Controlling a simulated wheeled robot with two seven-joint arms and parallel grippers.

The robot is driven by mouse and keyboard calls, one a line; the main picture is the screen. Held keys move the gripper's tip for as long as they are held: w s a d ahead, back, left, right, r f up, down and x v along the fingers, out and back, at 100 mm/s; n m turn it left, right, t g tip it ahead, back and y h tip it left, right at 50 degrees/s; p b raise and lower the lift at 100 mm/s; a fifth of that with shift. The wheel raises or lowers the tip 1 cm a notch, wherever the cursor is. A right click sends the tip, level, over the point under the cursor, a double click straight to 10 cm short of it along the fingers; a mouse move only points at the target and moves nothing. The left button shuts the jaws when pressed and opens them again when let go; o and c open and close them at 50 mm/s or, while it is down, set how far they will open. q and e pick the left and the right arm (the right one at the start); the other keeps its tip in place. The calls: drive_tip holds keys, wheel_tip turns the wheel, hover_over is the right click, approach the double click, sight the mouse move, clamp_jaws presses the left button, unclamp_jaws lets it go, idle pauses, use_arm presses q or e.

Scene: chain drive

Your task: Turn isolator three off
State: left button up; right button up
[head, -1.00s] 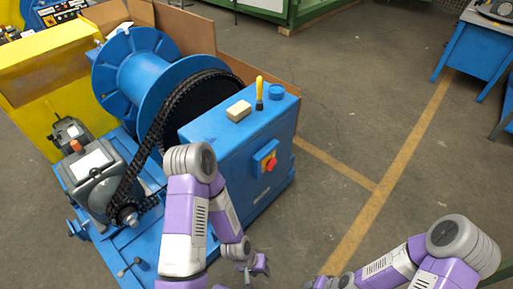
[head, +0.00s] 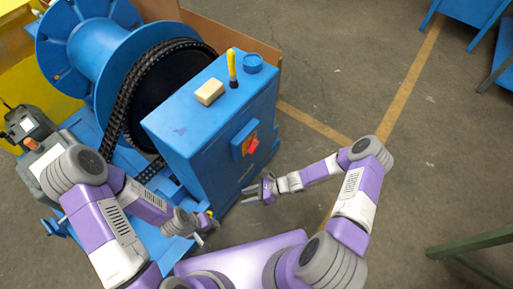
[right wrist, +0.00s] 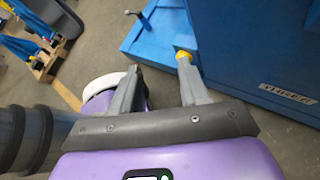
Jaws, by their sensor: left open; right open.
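The blue cabinet (head: 205,125) stands beside a chain and a large reel. On its front face is a red rotary switch (head: 253,146) on a yellow plate, in a blue box; its exact setting is too small to read. My right gripper (head: 262,190) is open and empty, in front of the cabinet and below the switch, apart from it. My left gripper (head: 207,228) is open and empty, low by the cabinet's bottom corner. In the right wrist view the fingers (right wrist: 158,75) are apart, and a small label (right wrist: 285,93) shows on blue metal.
A yellow-handled tool (head: 232,68), a beige block (head: 210,92) and a round blue cap (head: 253,63) are on the cabinet top. The blue reel (head: 95,45) is behind. A green rail (head: 470,243) is at lower right. Floor right of the cabinet is clear.

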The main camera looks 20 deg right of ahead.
drive_tip(key=w+d+m+t, duration=0.7)
drive_tip(key=w+m, duration=0.2)
drive_tip(key=m+t+h, duration=0.1)
drive_tip(key=m+t, duration=0.4)
drive_tip(key=m, duration=0.1)
approach(253, 146)
drive_tip(key=b+x, duration=0.1)
drive_tip(key=x, duration=0.6)
drive_tip(key=shift+w+f+b, duration=0.25)
drive_tip(key=shift+w+b, duration=0.1)
drive_tip(key=shift+w, duration=0.15)
drive_tip(key=shift+d, duration=0.1)
clamp_jaws()
